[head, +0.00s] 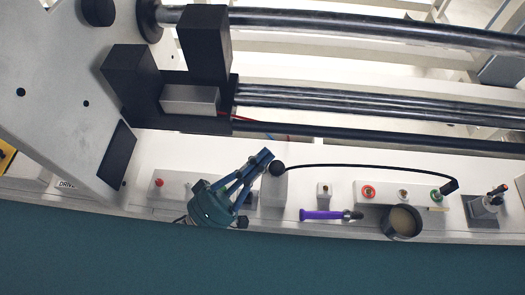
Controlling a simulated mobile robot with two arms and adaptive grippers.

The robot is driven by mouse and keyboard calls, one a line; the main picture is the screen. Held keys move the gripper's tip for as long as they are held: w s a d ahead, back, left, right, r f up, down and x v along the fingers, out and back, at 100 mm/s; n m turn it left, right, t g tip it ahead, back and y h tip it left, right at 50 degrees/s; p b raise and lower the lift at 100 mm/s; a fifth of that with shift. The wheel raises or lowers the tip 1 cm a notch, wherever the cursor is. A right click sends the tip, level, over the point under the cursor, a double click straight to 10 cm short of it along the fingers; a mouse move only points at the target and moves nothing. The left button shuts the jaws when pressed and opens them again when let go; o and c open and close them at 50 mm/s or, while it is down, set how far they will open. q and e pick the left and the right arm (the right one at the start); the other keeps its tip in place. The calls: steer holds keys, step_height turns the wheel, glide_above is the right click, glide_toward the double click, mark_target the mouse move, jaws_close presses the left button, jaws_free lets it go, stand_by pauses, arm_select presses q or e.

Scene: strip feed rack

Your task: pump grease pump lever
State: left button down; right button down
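My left gripper (262,159), teal with blue-grey fingers, reaches up and to the right over the white ledge. Its fingertips are just left of a black ball knob (278,169) at the top of a light grey block (274,190), which looks like the grease pump with its lever. A small gap or light contact between fingertips and knob cannot be told apart. The fingers look close together, but their opening is not clear. The lever's arm is not distinct. A black hose (365,167) runs from near the knob to the right. My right gripper is not in view.
Along the ledge lie a purple-handled tool (322,215), a round dark cup (402,222), a panel with red and green ringed fittings (388,193) and a grey switch block (485,206). Dark rails (370,100) and a black bracket (205,45) stand above.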

arm_select(q)
steer(key=shift+s+d+f, duration=0.1)
steer(key=shift+s+f, duration=0.1)
steer(key=shift+s, duration=0.3)
steer(key=shift+s+f, duration=0.15)
steer(key=shift+s, duration=0.3)
steer(key=shift+s+f, duration=0.1)
steer(key=shift+s+f, duration=0.1)
steer(key=v, duration=1.1)
steer(key=shift+s+a, duration=0.15)
steer(key=shift+a, duration=0.25)
